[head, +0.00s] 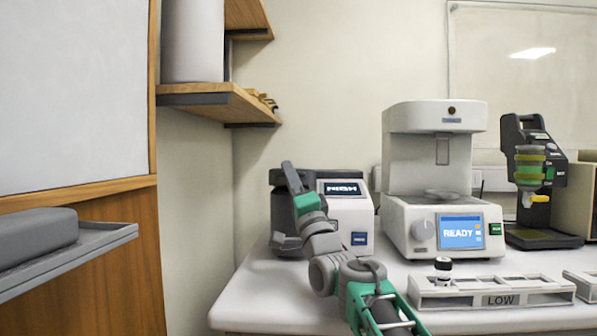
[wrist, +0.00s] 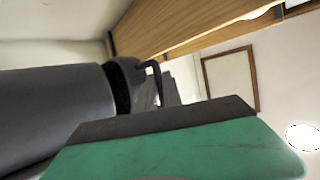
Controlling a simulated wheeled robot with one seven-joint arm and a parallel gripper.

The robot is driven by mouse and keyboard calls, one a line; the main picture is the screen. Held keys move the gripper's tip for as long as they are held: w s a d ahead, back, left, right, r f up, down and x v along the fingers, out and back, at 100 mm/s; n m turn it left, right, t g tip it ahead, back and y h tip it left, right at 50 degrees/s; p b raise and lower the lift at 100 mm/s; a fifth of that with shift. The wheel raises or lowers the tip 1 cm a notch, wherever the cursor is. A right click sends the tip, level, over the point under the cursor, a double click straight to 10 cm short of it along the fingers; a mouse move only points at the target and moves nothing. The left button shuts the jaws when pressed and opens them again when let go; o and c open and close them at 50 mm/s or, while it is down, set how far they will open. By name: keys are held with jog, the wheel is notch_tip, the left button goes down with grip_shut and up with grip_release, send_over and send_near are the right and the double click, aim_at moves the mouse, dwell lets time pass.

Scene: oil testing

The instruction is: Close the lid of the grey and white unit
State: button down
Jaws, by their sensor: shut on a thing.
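The grey and white unit (head: 349,214) stands at the left end of the white bench in the head view, with a dark grey left part and a small screen on its white front. Its dark grey lid (head: 330,174) shows at the top, partly behind my arm; its exact angle is hard to tell. My gripper (head: 291,178) is at the unit's upper left, in front of the dark part, and looks shut on the lid. The contact itself is hidden. In the wrist view a large dark rounded part (wrist: 50,108), perhaps the lid, fills the left, close to the camera.
Right of the unit stands a white machine (head: 434,185) reading READY, then a dark device (head: 535,205). A rack marked LOW (head: 492,291) lies at the bench front. A wooden shelf (head: 220,103) is on the wall above left. A grey tray (head: 70,258) juts in at far left.

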jog(key=shift+a+f, duration=0.15)
jog(key=shift+f, duration=0.1)
jog(key=c, duration=1.8)
grip_release()
jog(key=shift+a, duration=0.15)
jog(key=shift+d, duration=0.25)
jog(key=shift+s, duration=0.1)
jog(key=s+d, duration=0.2)
jog(key=s, duration=0.1)
jog(key=s+d+p, duration=0.1)
jog(key=s, duration=0.3)
jog(key=s+d+p, duration=0.1)
jog(key=s+d, duration=0.1)
jog(key=s, duration=0.2)
jog(key=shift+s+d+f, duration=0.25)
jog(key=shift+d+f, duration=0.05)
jog(key=shift+f, duration=0.1)
